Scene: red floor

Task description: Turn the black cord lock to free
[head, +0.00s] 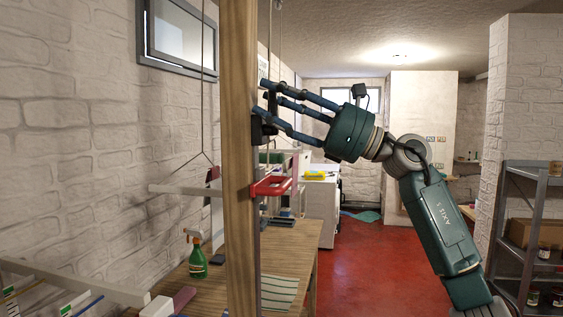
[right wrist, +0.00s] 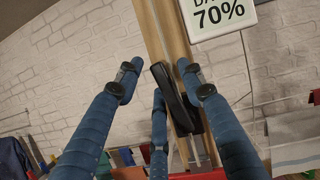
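The black cord lock (head: 262,129) is mounted on the upright wooden post (head: 239,190). In the right wrist view the lock (right wrist: 172,97) shows as a dark elongated piece, tilted across the wood. My right gripper (head: 268,99) is at the post, its fingers reaching left towards the lock. In the right wrist view its blue fingers (right wrist: 158,80) are spread, with the lock between them. Space shows between the left finger and the lock; the right finger is close to it, and contact is unclear. My left gripper is not in view.
A red bracket (head: 271,186) sticks out of the post below my right gripper. Thin cords hang near the post. A wooden table (head: 200,291) holds a green spray bottle (head: 196,258). A sign (right wrist: 218,14) is at the top of the wrist view. Red floor (head: 375,260) lies open behind.

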